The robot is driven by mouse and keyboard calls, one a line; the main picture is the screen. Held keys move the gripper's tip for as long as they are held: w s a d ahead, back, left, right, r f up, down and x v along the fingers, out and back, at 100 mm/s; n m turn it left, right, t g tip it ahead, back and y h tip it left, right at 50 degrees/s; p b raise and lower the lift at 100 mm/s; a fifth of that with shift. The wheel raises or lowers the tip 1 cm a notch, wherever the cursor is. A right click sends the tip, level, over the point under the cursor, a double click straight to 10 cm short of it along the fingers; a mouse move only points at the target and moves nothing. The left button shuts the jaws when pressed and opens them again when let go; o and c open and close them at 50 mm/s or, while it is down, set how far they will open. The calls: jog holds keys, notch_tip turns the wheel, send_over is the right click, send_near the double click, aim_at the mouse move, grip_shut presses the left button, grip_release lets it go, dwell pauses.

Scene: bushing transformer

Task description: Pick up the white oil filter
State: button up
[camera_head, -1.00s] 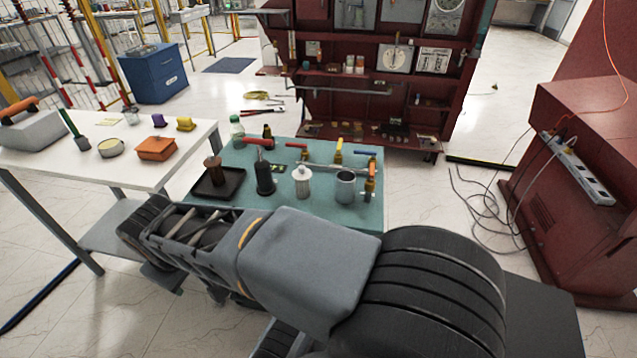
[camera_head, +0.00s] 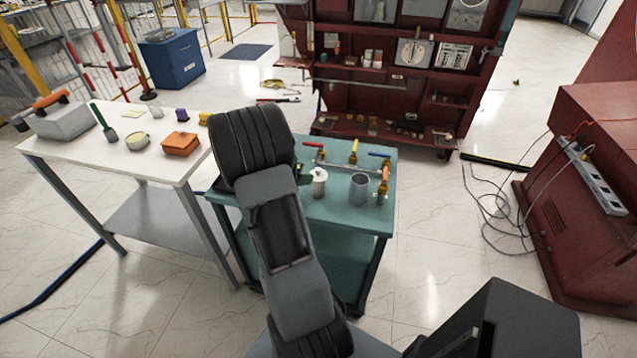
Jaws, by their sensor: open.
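The white oil filter (camera_head: 319,184) stands upright on the teal table (camera_head: 335,212), just right of my arm. It is a small white cylinder with a narrower top. A grey metal cup (camera_head: 359,188) stands to its right. My arm rises across the middle of the view and covers the left part of the teal table. My gripper cannot be made out; the arm's upper joint hides whatever is behind it.
Valves with yellow (camera_head: 353,148), blue (camera_head: 380,155) and orange (camera_head: 384,180) handles are at the teal table's back and right. The white table (camera_head: 85,160) at left holds an orange box (camera_head: 181,144). A red cabinet (camera_head: 390,110) stands behind. Loose cables (camera_head: 495,205) lie at right.

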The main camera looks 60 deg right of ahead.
aim_at(316, 170)
jog(key=x, duration=0.4)
jog(key=shift+s+d+f, duration=0.15)
jog(key=shift+d+f, duration=0.05)
jog(key=shift+d, duration=0.1)
jog(key=shift+p+x, duration=1.05)
jog(key=shift+x, duration=1.6)
jog(key=shift+c, duration=0.3)
jog(key=c, duration=1.2)
